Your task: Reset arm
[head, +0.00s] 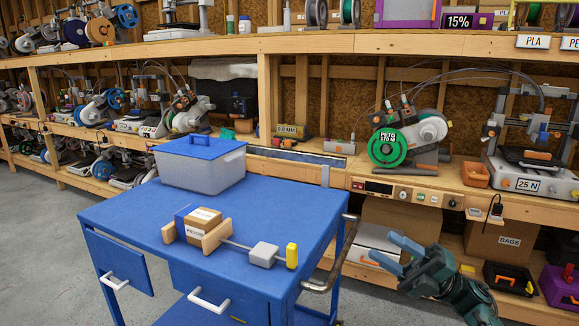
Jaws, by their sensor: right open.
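My right gripper (382,246) is at the lower right in the head view. Its two blue fingers are spread apart with nothing between them. It is to the right of the blue cart (290,200), apart from it, in front of the lower shelf. My right arm comes up from the bottom edge. My left gripper is not in view.
The cart carries a lidded grey bin (205,173), a small cardboard box (200,222) in a wooden holder, and a grey block (263,254) beside a yellow piece (291,256). The cart's handle (335,272) is close to my gripper. Printer shelves (330,157) line the wall; grey floor (40,250) is clear at left.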

